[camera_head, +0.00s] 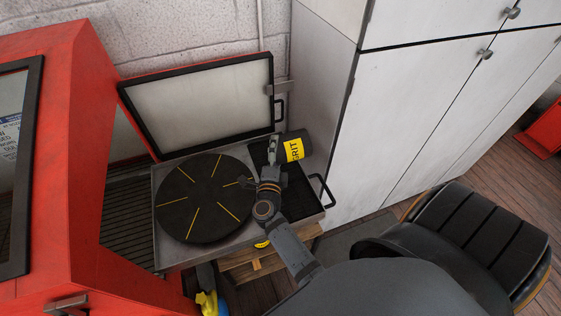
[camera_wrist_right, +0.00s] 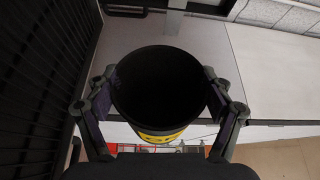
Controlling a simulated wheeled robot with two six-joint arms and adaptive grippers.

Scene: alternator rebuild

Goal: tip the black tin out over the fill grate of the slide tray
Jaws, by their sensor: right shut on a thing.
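The black tin (camera_head: 293,149), with a yellow GRIT label, is held over the back of the fill grate (camera_head: 302,197). It looks tipped well over to its side. My right gripper (camera_head: 274,147) is shut on it. In the right wrist view the fingers grip both sides of the tin (camera_wrist_right: 160,95), and its round mouth faces the camera. The inside is dark, so I cannot tell what it holds. The dark slats at the left of that view look like the grate (camera_wrist_right: 50,90). The grey slide tray (camera_head: 172,258) carries a black round plate (camera_head: 205,200). My left gripper is out of view.
A framed lid (camera_head: 200,100) stands open behind the tray. A red cabinet (camera_head: 90,130) is at left and a tall white cabinet (camera_head: 420,110) stands close at right. A black-seated chair (camera_head: 480,235) is at lower right. My right forearm covers part of the tray.

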